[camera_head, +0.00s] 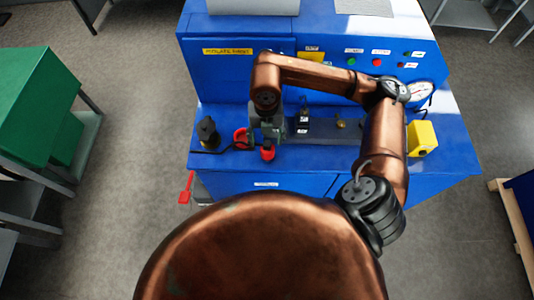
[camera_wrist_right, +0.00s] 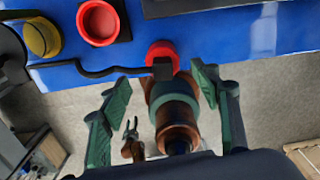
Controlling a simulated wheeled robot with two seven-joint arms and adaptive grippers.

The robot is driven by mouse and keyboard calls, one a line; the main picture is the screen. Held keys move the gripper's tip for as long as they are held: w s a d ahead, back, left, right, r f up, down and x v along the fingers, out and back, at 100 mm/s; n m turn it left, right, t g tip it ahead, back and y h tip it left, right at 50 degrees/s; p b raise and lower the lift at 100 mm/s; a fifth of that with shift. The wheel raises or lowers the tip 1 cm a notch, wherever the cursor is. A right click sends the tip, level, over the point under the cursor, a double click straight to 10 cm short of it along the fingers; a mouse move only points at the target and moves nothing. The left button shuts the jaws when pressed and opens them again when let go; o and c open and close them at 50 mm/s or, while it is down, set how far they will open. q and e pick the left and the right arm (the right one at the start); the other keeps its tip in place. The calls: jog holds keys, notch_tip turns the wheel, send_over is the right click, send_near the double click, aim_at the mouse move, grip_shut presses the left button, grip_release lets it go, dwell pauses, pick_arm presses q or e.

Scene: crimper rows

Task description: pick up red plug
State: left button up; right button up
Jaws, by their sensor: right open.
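The red plug (camera_head: 267,153) sits at the front edge of the blue bench in the head view. It also shows in the right wrist view (camera_wrist_right: 161,54), with a black block and black cable at its near side. My right gripper (camera_head: 268,133) is above and just behind the plug in the head view, partly hidden by its own arm. In the right wrist view its green fingers (camera_wrist_right: 160,82) are wide apart and empty, with the plug just beyond the gap between the tips. A small dark pincer shape low in the wrist view may be my left gripper, too small to judge.
A red round socket (camera_wrist_right: 98,21) is left of the plug. A black-based part with a yellow top (camera_wrist_right: 42,37) stands further left. A yellow box (camera_head: 423,138) is at the bench's right. A red tag (camera_head: 186,188) hangs off the left front edge.

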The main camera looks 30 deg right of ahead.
aim_at(267, 149)
notch_tip(267, 149, down, 3)
jog(key=shift+r+p, duration=0.2)
jog(key=shift+p, duration=0.3)
jog(key=f, duration=0.1)
jog(key=f+p, duration=0.2)
jog(key=f, duration=0.1)
jog(key=shift+d+f, duration=0.1)
jog(key=shift+d, duration=0.15)
jog(key=shift+f, duration=0.35)
pick_arm(q)
notch_tip(267, 149, up, 3)
jog(key=shift+w+f, duration=0.1)
jog(key=shift+w, duration=0.05)
pick_arm(e)
jog(key=shift+c, duration=0.4)
pick_arm(q)
jog(key=shift+w, duration=0.3)
pick_arm(e)
jog(key=c, duration=1.4)
